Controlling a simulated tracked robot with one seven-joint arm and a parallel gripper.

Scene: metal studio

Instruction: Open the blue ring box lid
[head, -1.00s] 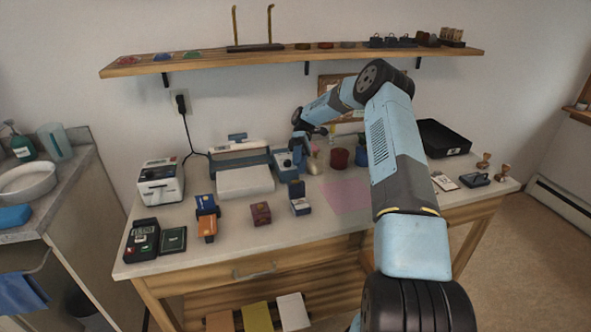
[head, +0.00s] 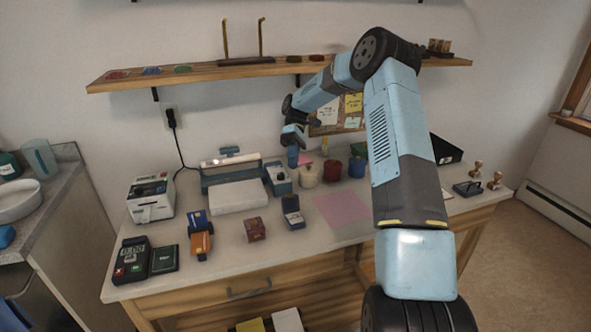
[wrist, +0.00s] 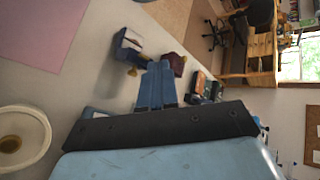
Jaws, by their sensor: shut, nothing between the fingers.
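The blue ring box (head: 291,212) stands on the table right of a maroon box (head: 255,229). Its dark blue lid stands raised at the back, and a pale interior shows in front of it. In the wrist view the blue ring box (wrist: 126,45) is just beyond and left of my fingertips, with a pale face visible. My gripper (head: 292,160) is above the back of the table, behind the box and apart from it. In the wrist view my gripper (wrist: 157,68) has its two blue fingers together, with nothing between them.
A white jar (head: 308,176), red cup (head: 331,170) and blue cup (head: 357,167) stand near my gripper. A blue-and-white device (head: 278,179) is left of it. A pink mat (head: 343,207) lies flat right of the ring box. The shelf (head: 200,74) runs above.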

